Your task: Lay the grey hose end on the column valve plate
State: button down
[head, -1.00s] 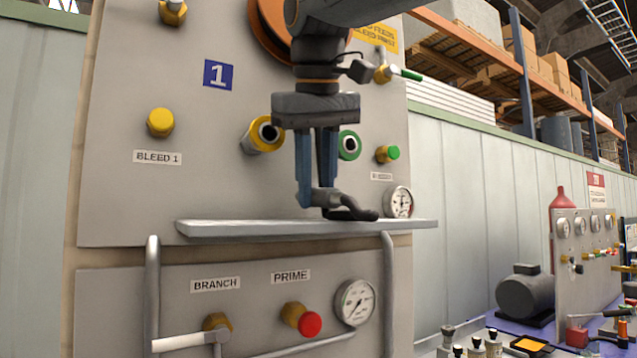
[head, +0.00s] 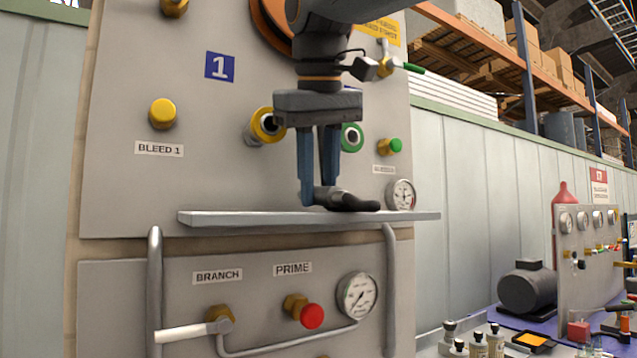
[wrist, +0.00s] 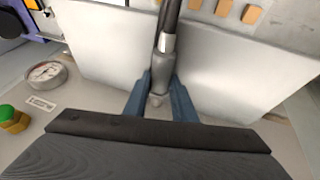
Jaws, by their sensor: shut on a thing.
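My gripper (head: 318,197) is shut on the grey hose end (head: 327,195), just above the flat grey plate (head: 245,219) that juts from the column panel. The wrist view shows the grey hose end (wrist: 158,75) between the blue fingers, with black hose running away from it. In the head view the black hose (head: 355,202) points right, close along the plate's top. I cannot tell whether it touches the plate. The pale plate (wrist: 235,70) also shows beneath the hose in the wrist view.
The column panel behind carries a yellow-ringed port (head: 266,125), a green-ringed port (head: 351,138), a yellow knob (head: 163,113) and a gauge (head: 401,194). Below are pipes, a red knob (head: 312,316) and another gauge (head: 357,295). The plate's left part is bare.

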jog(key=shift+f, duration=0.15)
jog(key=c, duration=1.4)
grip_release()
jog(key=shift+f, duration=0.1)
jog(key=shift+b+v, duration=0.3)
jog(key=shift+v, duration=3.7)
jog(key=shift+d, duration=0.1)
